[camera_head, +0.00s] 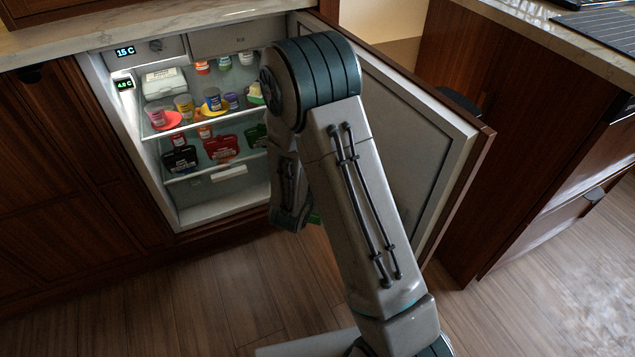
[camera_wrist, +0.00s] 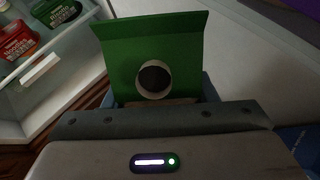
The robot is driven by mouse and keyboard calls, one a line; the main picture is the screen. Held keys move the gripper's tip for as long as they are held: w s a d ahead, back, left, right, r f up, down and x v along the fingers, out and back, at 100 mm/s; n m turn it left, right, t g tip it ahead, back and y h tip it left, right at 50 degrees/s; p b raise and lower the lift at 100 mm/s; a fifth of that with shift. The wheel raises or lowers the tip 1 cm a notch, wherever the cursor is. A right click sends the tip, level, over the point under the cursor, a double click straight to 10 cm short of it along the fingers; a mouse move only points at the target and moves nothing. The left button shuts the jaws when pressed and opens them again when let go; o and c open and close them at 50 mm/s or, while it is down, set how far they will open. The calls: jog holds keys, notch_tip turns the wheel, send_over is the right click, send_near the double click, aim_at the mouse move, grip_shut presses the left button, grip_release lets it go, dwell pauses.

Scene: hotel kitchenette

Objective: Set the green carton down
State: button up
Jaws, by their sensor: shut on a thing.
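A green carton (camera_wrist: 122,62) fills the middle of the wrist view. It has a flared top edge and a round dark spot with a pale ring on its face. My gripper (camera_wrist: 160,102) is shut on its lower part, and the fingers are mostly hidden behind the wrist housing. In the head view my arm hides the gripper and nearly all of the carton; only a small green patch (camera_head: 314,219) shows beside the arm, in front of the fridge opening. The carton appears clear of the shelf.
The open fridge (camera_head: 195,218) has a shelf with cups, plates and a white box (camera_head: 164,83). A lower shelf (camera_head: 178,177) holds black, red (camera_head: 221,148) and green packs (camera_head: 255,136). The fridge door (camera_head: 415,150) stands open at right. The floor (camera_head: 200,295) in front is clear.

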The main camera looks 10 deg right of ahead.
jog(key=w, duration=0.1)
jog(key=w+d, duration=0.2)
jog(key=shift+w+f+b, duration=0.15)
jog(key=shift+f+b, duration=0.15)
jog(key=shift+b, duration=0.1)
jog(key=shift+f+b, duration=0.4)
jog(key=shift+b, duration=0.1)
jog(key=o, duration=1.3)
jog(key=shift+o, duration=0.2)
jog(key=shift+r, duration=0.1)
jog(key=p+v, duration=0.4)
jog(key=v, duration=0.8)
jog(key=shift+r, duration=0.25)
jog(key=shift+a, duration=0.1)
